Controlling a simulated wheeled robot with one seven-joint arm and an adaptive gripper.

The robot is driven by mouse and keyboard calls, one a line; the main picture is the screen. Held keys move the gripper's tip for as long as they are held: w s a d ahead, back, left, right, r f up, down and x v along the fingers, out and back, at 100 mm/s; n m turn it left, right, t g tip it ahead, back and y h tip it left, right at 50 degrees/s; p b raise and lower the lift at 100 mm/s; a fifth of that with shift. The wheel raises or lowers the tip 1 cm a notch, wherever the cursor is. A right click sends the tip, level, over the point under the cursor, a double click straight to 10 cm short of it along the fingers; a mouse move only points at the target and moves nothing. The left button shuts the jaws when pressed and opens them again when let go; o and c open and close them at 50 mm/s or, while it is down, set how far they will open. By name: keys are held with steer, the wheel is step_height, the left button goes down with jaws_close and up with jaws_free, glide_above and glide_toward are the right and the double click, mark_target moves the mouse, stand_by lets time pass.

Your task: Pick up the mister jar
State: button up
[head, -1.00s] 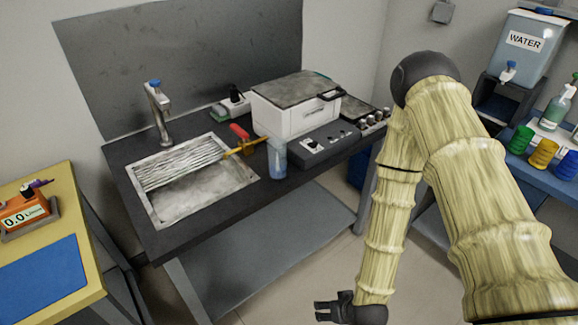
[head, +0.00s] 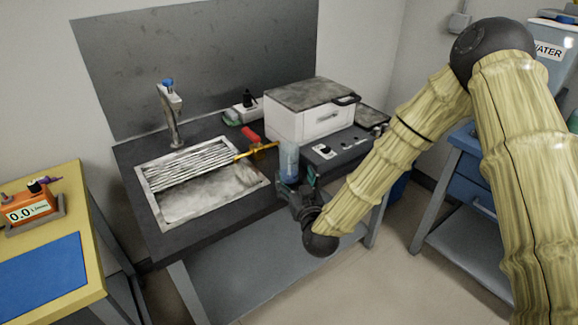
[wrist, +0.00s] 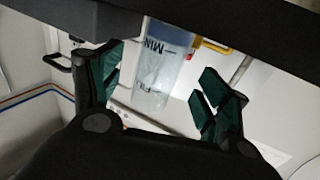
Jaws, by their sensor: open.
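The mister jar (head: 289,157) is a clear bluish cylinder at the front edge of the dark counter, right of the sink. My gripper (head: 297,186) is at the jar's near side and hides its lower part in the head view. In the wrist view, the jar (wrist: 160,72) shows "MIN" and "FILL" marks and appears between the two green-padded fingers of my gripper (wrist: 160,88). The fingers are open, with a visible gap on the right side. I cannot tell how far the jar reaches in between them.
A yellow pipe with a red handle (head: 251,137) ends beside the jar. A white box machine (head: 302,122) and a grey control panel (head: 335,150) stand behind and right. The sink (head: 205,200) with a tap (head: 171,112) lies left. A yellow bench (head: 75,205) is far left.

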mark_target(292, 170)
steer(key=shift+p+x, duration=0.55)
steer(key=shift+x, duration=2.4)
steer(key=shift+r, duration=0.1)
steer(key=shift+c, duration=0.2)
steer(key=c, duration=1)
steer(key=shift+c, duration=0.6)
steer(key=shift+r, duration=0.1)
